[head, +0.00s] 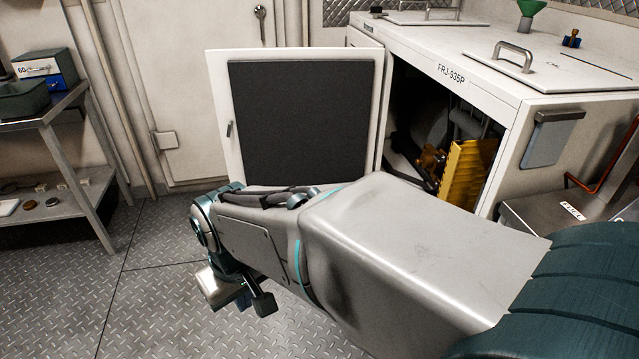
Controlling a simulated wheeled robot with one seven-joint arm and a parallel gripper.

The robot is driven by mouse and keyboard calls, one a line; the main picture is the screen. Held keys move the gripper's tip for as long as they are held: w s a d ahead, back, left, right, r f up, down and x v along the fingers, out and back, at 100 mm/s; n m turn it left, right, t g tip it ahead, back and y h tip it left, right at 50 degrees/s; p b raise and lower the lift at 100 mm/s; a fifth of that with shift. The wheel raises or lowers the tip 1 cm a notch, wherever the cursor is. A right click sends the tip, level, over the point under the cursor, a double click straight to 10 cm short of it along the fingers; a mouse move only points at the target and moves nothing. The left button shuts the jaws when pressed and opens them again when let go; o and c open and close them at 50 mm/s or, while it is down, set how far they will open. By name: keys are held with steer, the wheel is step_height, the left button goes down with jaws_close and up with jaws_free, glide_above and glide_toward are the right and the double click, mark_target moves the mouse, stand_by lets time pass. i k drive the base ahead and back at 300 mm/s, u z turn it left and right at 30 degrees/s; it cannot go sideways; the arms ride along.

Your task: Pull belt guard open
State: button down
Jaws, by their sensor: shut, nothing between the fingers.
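A white-framed door panel (305,120) with a dark inner face stands swung out at the left of the white cabinet (440,62) marked FRJ-935P. A small handle (229,129) is on its left edge. Inside the open cabinet bay stands a yellow slatted part (468,172), which looks like the belt guard; my arm hides its lower end. My gripper (240,298) is low at the left end of my arm, over the floor in front of the panel and well apart from the yellow part. It is shut and empty; its fingertips are hard to make out.
A metal shelf (50,115) with bins and small parts stands at the left. Grey tread-plate floor (150,290) is clear between it and my arm. The cabinet's right side has a grey plate (552,140) and an orange pipe (603,160).

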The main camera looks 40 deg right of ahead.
mark_target(469, 162)
steer(key=i, duration=1.15)
steer(key=z, duration=2.3)
